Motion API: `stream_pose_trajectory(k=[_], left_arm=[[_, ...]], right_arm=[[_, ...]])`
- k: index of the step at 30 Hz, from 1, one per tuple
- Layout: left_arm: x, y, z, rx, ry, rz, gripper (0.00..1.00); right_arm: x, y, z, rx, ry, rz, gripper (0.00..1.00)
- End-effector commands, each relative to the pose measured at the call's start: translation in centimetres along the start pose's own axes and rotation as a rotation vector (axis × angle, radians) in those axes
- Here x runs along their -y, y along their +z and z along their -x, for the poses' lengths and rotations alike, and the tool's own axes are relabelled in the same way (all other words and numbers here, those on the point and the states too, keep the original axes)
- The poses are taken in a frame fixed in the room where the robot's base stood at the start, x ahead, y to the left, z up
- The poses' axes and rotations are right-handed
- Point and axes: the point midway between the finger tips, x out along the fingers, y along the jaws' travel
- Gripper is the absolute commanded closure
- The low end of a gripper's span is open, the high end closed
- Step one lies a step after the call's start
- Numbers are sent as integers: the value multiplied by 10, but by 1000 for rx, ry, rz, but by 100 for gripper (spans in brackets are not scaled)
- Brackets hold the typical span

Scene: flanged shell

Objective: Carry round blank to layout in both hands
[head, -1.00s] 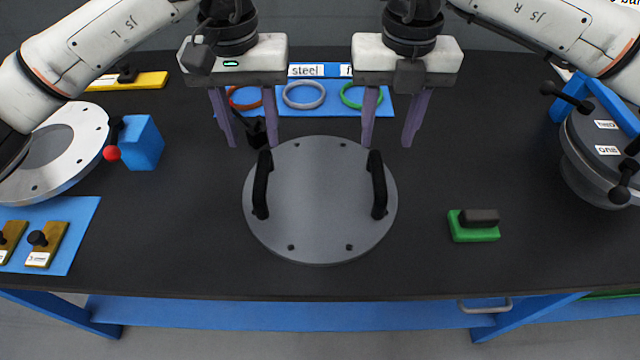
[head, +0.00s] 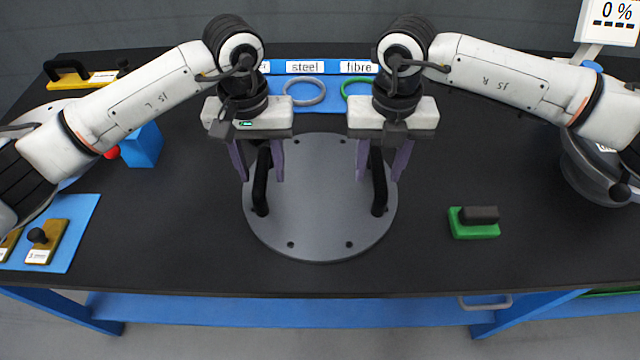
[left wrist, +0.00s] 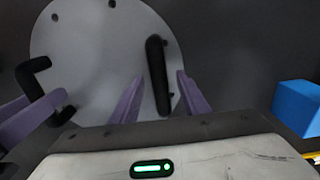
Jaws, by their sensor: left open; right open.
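The round blank (head: 320,225) is a grey disc lying flat on the black table, with small holes near its rim and two upright black handles. My left gripper (head: 260,179) is open, its purple fingers on either side of the left handle (head: 261,190). The left wrist view shows that handle (left wrist: 157,75) between the open fingers (left wrist: 158,105). My right gripper (head: 379,178) is open, its fingers on either side of the right handle (head: 379,195). Whether any finger touches a handle is not clear. No place marked layout is readable.
A blue block (head: 143,146) and a blue mat (head: 75,230) with brown pieces lie left. A green block with a dark top (head: 475,223) stands right of the disc. Rings lie on a blue strip (head: 328,101) behind. A round fixture (head: 585,180) is far right. The table's front is clear.

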Motion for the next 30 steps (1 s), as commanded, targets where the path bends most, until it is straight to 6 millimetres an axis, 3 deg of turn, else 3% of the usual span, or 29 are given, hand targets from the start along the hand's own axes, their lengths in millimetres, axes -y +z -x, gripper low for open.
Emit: stream_pose_trajectory(k=[3,11,30], left_arm=[[0,0,0,0,0,0,59],[0,0,0,0,0,0,100],[0,0,1,0,1,0,100]], right_arm=[[0,0,0,0,0,0,59],[0,0,0,0,0,0,100],[0,0,1,0,0,0,100]])
